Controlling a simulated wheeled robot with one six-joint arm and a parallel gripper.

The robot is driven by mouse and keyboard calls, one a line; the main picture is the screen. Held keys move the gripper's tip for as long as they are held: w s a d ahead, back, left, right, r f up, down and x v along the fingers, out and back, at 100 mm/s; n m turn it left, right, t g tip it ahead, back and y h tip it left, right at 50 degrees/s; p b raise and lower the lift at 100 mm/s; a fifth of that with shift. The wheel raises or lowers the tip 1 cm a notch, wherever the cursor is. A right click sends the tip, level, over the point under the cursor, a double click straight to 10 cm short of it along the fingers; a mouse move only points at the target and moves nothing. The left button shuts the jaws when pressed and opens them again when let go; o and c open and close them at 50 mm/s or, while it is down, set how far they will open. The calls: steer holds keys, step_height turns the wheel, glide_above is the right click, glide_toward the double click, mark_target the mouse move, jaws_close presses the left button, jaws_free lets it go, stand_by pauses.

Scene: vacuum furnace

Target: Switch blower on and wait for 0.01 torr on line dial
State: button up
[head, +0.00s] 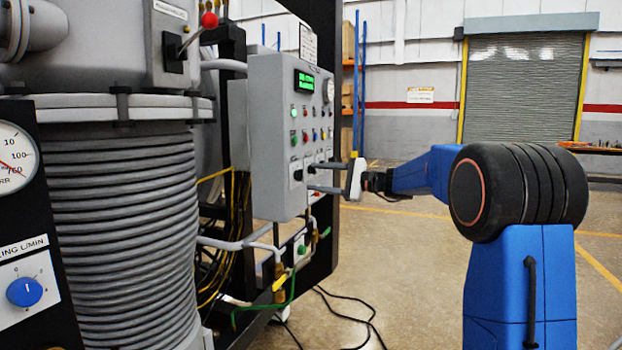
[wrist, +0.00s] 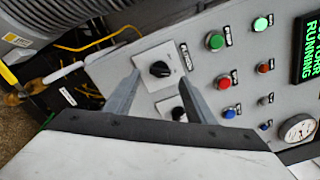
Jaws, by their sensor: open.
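My gripper (head: 310,178) is open in front of the lower part of a grey control panel (head: 270,130). In the wrist view my gripper (wrist: 159,60) has a finger on either side of a black rotary knob (wrist: 160,69) on a white plate. I cannot tell whether the fingers touch it. The knob labels are unreadable, so I cannot tell which is the blower switch. The green display (wrist: 308,55) shows "RUNNING". A small round dial (wrist: 298,130) is on the panel; its reading is too small.
Green, red and blue buttons (wrist: 215,41) lie close to the knobs. A large gauge (head: 15,158) marked in torr and a blue knob (head: 24,291) are at the left. Cables (head: 350,320) lie on the floor below the panel. Open floor lies to the right.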

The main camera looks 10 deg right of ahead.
steer(key=v, duration=1.4)
steer(key=shift+d, duration=0.1)
steer(key=shift+s, duration=0.1)
steer(key=s+a+f+n+g+h, duration=0.3)
steer(key=s+a+f, duration=0.35)
steer(key=s, duration=0.45)
steer(key=s+a+f+n+g+h, duration=0.3)
steer(key=s+a+f, duration=0.4)
steer(key=s, duration=0.4)
steer(key=s+d+f+n+h, duration=0.2)
steer(key=s+f, duration=0.3)
steer(key=s, duration=0.3)
steer(key=s+d+f+n+h, duration=0.1)
steer(key=s+f+n+h, duration=0.2)
steer(key=s+f, duration=0.2)
steer(key=s+d+f+n+h, duration=0.2)
steer(key=s+f, duration=0.3)
steer(key=s, duration=0.6)
steer(key=shift+d+f+h, duration=0.15)
steer(key=shift+d+h, duration=0.15)
steer(key=shift+h, duration=0.5)
